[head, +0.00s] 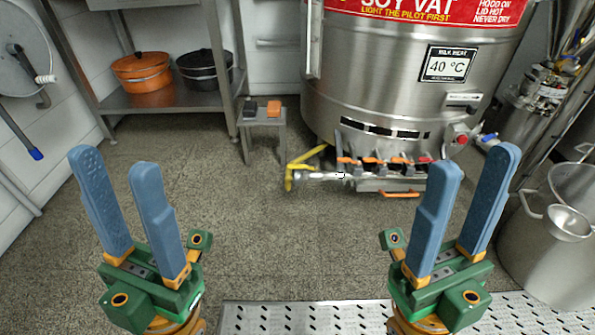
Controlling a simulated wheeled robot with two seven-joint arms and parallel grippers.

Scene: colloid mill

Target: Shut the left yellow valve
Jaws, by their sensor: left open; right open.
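A yellow valve handle (289,176) sits at the left end of a short silver pipe (318,177) low at the front of the steel vat (385,95). A yellow bar (307,157) slants up and right from it; whether it is part of the same handle I cannot tell. My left gripper (115,205) is open and empty at the lower left, well apart from the valve. My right gripper (460,215) is open and empty at the lower right, in front of the vat's base. Neither touches anything.
Several orange burner knobs (370,162) line the vat's base. A small stool (263,122) stands left of the vat, and a shelf (165,98) holds an orange pot (142,78) and a black pot (205,69). Steel pots (545,240) stand at right. The floor before the valve is clear.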

